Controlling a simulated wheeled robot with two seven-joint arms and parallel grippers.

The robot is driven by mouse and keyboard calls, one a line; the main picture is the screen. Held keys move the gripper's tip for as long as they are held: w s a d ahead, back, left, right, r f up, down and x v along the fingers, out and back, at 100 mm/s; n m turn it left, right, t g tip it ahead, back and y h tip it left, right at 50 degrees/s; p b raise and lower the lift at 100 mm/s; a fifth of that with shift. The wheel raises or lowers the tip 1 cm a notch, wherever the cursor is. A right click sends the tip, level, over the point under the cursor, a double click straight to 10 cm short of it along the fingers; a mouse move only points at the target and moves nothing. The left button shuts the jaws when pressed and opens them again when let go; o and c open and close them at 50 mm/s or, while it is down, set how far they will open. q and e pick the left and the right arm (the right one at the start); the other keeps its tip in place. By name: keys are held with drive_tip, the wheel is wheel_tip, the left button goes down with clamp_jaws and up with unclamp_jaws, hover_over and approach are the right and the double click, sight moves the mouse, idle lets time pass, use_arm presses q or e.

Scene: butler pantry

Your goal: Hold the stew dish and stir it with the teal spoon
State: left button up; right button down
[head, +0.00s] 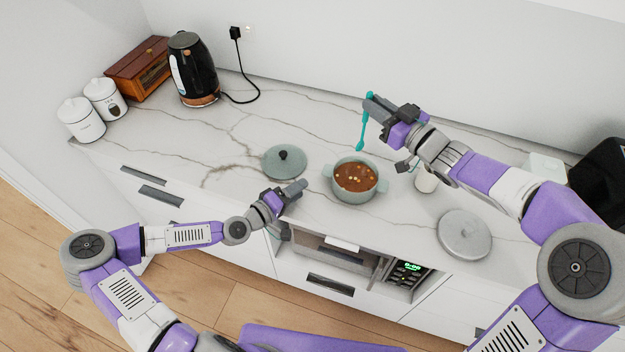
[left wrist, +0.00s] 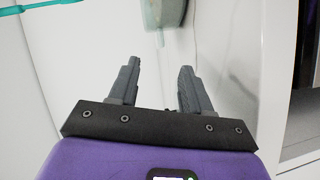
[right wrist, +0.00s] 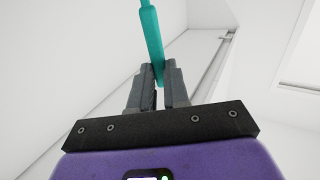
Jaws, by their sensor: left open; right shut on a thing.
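The stew dish (head: 353,191) is a grey-green pot with two side handles, filled with brown stew, on the marble counter. It also shows in part at the top of the left wrist view (left wrist: 163,14). My left gripper (head: 300,186) is open and empty, to the left of the dish and apart from it. My right gripper (head: 372,107) is shut on the teal spoon (head: 363,135). The spoon hangs upright above the counter behind the dish, with its bowl end down, clear of the stew. It also shows between the fingers in the right wrist view (right wrist: 152,40).
A grey-green lid (head: 284,165) lies left of the dish. A grey lid (head: 464,236) lies at the right. A light cup (head: 426,182) stands beneath my right arm. A kettle (head: 192,70), canisters (head: 80,121) and a wooden box (head: 138,68) stand at the far left.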

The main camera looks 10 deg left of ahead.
sight(323, 175)
use_arm(q)
drive_tip(key=x, duration=0.9)
drive_tip(key=shift+w, duration=0.1)
clamp_jaws()
drive_tip(key=shift+f, duration=0.15)
use_arm(e)
drive_tip(key=shift+f, duration=0.1)
idle(0.9)
drive_tip(key=shift+f, duration=7)
